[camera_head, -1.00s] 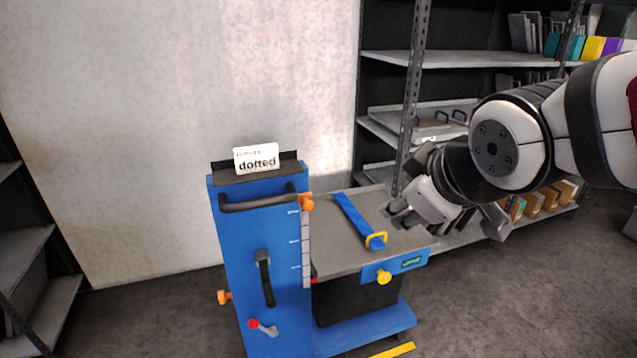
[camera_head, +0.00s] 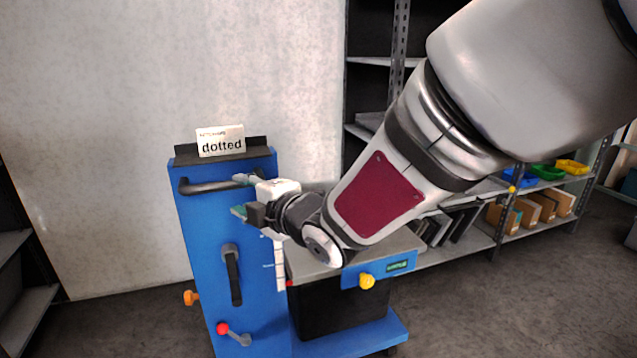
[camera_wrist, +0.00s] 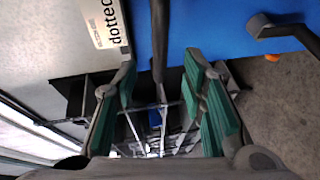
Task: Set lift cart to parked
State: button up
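The lift cart (camera_head: 197,230) has an upright blue panel. A black handle bar (camera_head: 206,188) crosses its top. A black lever (camera_head: 234,275) is on its face, with a red-knobbed lever (camera_head: 235,334) below and an orange knob (camera_head: 191,297) on its left side. The grey platform (camera_head: 317,268) has a yellow knob (camera_head: 367,282) at its front. My gripper (camera_head: 240,195) is open at the right end of the handle bar. In the wrist view the bar (camera_wrist: 158,40) runs between the open green-padded fingers (camera_wrist: 163,85); I cannot tell whether they touch it. My arm hides most of the platform and the orange scale marker.
A card reading "dotted" (camera_head: 221,141) stands on the cart's top ledge. Metal shelving with bins and boxes (camera_head: 535,207) stands behind at right, and another shelf (camera_head: 15,292) is at far left. Floor is clear left of the cart.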

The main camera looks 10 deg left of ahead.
aim_at(225, 187)
jog(key=x, duration=1)
jog(key=shift+w+f, duration=0.1)
jog(key=shift+w, duration=0.05)
grip_shut()
